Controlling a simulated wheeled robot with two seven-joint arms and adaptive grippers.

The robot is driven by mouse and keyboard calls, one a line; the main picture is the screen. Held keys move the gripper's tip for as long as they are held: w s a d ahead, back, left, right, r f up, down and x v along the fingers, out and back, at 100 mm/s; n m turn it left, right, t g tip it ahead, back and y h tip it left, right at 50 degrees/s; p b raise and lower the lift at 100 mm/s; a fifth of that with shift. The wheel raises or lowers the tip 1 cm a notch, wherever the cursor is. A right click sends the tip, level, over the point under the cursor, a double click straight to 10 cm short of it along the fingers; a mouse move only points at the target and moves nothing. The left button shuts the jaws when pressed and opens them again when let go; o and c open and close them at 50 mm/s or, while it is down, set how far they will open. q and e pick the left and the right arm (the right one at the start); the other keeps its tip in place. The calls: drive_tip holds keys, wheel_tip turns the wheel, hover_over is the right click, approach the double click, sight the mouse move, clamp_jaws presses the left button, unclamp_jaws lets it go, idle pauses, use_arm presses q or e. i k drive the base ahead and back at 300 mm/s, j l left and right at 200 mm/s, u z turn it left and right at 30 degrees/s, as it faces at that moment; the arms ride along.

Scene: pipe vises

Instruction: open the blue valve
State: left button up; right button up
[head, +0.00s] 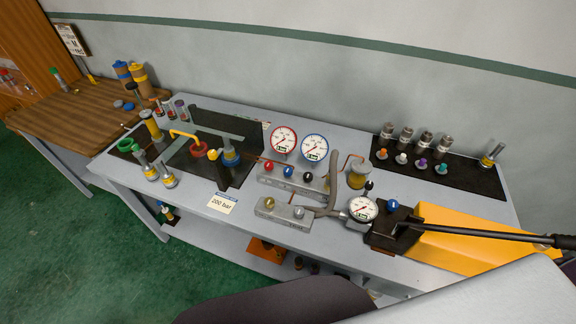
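A grey manifold block (300,187) stands near the middle of the bench. It carries a row of round knobs: a red knob (269,167), a blue knob (288,171) and a black knob (308,176). The blue knob is the middle one; I cannot tell how far it is turned. Above the block stand a red-rimmed gauge (284,140) and a blue-rimmed gauge (314,147). Another blue knob (393,206) sits by the yellow pump at the right. Neither of my grippers shows in the head view.
The yellow pump (460,241) with its long black handle fills the bench's right. A white-faced gauge (362,208) and a smaller block (284,212) stand in front of the manifold. A "200 bar" card (222,203) lies left. Fittings stand on a black mat (470,174).

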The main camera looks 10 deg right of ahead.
sight(287, 170)
drive_tip(key=k+j+u, duration=0.25)
drive_tip(key=k, duration=0.25)
drive_tip(key=k+j+u, duration=0.25)
drive_tip(key=k, duration=0.3)
